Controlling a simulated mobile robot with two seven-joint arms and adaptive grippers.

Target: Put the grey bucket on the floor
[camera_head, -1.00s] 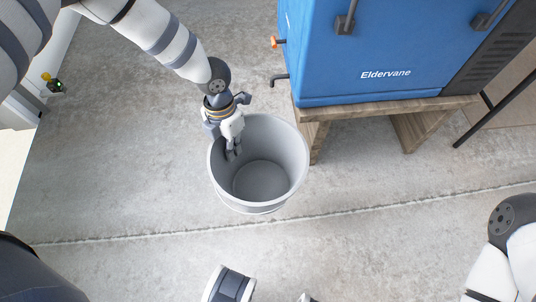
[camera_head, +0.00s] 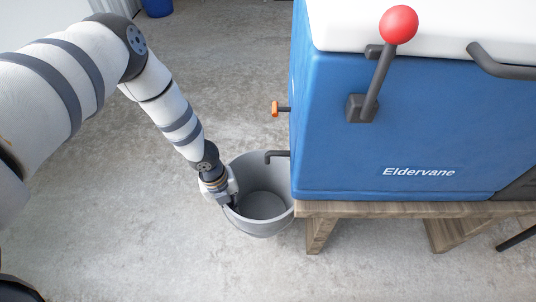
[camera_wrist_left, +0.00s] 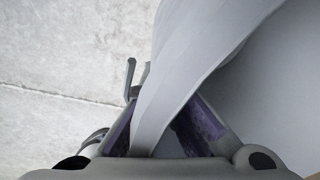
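The grey bucket (camera_head: 264,205) is upright and empty, beside the left end of the wooden bench; it also shows large in the left wrist view (camera_wrist_left: 275,85). My left gripper (camera_head: 230,202) is at the left side of its rim. In the left wrist view, the gripper's fingers (camera_wrist_left: 160,112) lie on both sides of the bucket wall and look shut on it. The bucket's right edge is hidden by the bench and blue cooler. I cannot tell whether its base touches the concrete floor (camera_head: 150,235). My right gripper is out of view.
The blue cooler (camera_head: 400,130) marked Eldervane stands on the wooden bench (camera_head: 370,208). A dark spout (camera_head: 277,154) and orange knob (camera_head: 275,108) stick out from its left side, the spout over the bucket. Bare floor lies left and in front of the bucket.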

